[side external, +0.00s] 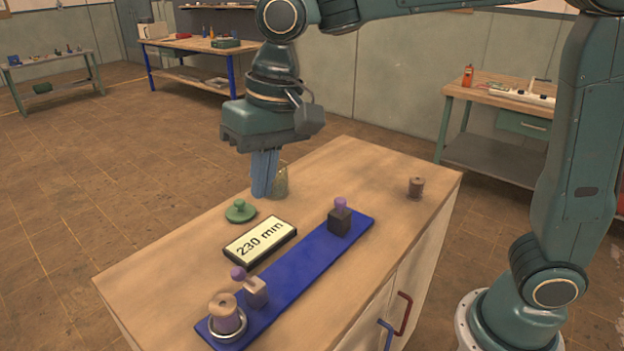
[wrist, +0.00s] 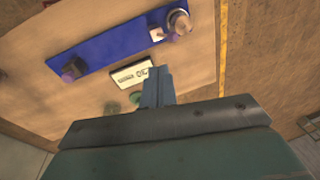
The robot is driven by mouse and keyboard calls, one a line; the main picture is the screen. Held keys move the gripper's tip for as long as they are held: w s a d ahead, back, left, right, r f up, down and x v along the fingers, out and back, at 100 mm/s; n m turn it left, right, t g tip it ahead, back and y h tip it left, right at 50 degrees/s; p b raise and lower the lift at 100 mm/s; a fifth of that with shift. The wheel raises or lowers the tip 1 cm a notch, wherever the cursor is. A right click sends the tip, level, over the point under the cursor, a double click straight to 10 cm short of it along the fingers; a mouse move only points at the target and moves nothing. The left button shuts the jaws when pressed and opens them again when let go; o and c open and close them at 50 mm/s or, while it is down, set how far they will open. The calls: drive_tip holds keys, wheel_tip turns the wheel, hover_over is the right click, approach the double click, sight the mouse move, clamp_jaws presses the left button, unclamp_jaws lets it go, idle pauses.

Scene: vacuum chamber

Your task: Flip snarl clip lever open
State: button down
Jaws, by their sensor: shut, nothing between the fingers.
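A long blue base plate (side external: 290,277) lies on the wooden cabinet top. A dark block with a purple knob (side external: 340,216) stands at its far end. A pale block with a purple knob on a leaning arm (side external: 254,288) stands near its front end, beside a brown spool (side external: 226,315) in a metal ring. I cannot tell which part is the snarl clip lever. The plate also shows in the wrist view (wrist: 115,43). My gripper (side external: 262,192) points down, shut and empty, above the cabinet top, behind the plate and apart from both blocks. Its blue fingers show in the wrist view (wrist: 156,80).
A "230 mm" sign (side external: 260,240) lies beside the plate. A green knobbed piece (side external: 240,211) sits behind it. A yellowish vessel (side external: 280,182) is partly hidden by my fingers. A small spool (side external: 416,188) stands at the right. The cabinet top between is clear.

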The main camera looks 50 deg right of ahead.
drive_tip(key=shift+s+a+r, duration=0.1)
drive_tip(key=shift+a+r, duration=0.05)
drive_tip(key=shift+r, duration=0.75)
drive_tip(key=shift+s+a+r, duration=0.1)
drive_tip(key=shift+r, duration=0.75)
drive_tip(key=shift+d, duration=0.1)
drive_tip(key=s+d+f+t+h, duration=0.1)
drive_tip(key=s+d+f+t, duration=0.1)
drive_tip(key=s+d, duration=0.6)
drive_tip(key=s+d+f+n+t, duration=0.1)
drive_tip(key=s+d+f+t, duration=0.1)
drive_tip(key=s+d, duration=0.7)
drive_tip(key=shift+s+d+f+h, duration=0.2)
drive_tip(key=shift+d+f+h, duration=0.2)
drive_tip(key=shift+d+f, duration=0.6)
